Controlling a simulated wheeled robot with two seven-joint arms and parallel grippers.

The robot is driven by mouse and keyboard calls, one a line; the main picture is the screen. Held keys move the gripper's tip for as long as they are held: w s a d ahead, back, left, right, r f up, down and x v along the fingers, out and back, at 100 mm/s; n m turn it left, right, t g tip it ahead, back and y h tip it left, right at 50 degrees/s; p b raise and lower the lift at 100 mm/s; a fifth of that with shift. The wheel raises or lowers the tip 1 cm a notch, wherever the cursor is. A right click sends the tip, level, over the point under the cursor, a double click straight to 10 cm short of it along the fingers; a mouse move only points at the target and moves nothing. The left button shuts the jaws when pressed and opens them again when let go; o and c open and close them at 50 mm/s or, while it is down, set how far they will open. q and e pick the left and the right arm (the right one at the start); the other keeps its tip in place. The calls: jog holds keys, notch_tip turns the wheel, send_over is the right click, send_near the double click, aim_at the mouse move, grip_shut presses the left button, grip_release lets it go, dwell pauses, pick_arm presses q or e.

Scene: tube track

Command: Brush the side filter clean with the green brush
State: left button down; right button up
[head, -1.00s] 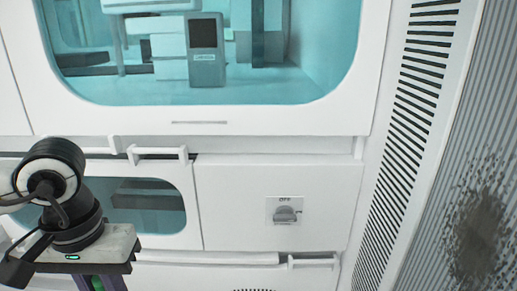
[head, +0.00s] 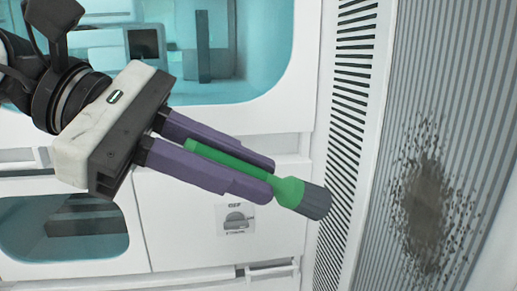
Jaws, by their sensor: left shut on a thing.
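My left gripper (head: 256,174) comes in from the left with its purple fingers pointing right and slightly down. It is shut on the green brush (head: 289,191), whose handle lies between the fingers. The brush's dark grey bristles (head: 314,202) point right toward the side filter and look apart from the dirt patch. The side filter (head: 394,85) is a grey ribbed panel on the right. A brown-black dirt patch (head: 424,208) with scattered specks covers its lower middle. My right gripper is not in view.
A slotted white vent strip (head: 352,75) stands between the cabinet front and the filter. Behind the gripper are a teal-lit window (head: 262,75), a small knob switch (head: 236,219) and a white rail handle (head: 270,268). The space before the filter is clear.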

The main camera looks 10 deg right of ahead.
pick_arm(q)
notch_tip(320, 180, up, 4)
jog(key=s+d+r+h, duration=0.1)
jog(key=s+d, duration=0.1)
send_over(329, 200)
jog(key=a, duration=0.2)
jog(key=shift+d+f+t+p, duration=0.2)
jog(key=shift+d+t+p, duration=0.1)
jog(key=shift+p, duration=0.1)
jog(key=shift+d, duration=0.4)
jog(key=shift+d, duration=0.3)
dwell(0.4)
notch_tip(329, 200, up, 2)
jog(key=shift+r+p, duration=0.1)
jog(key=shift+p, duration=0.5)
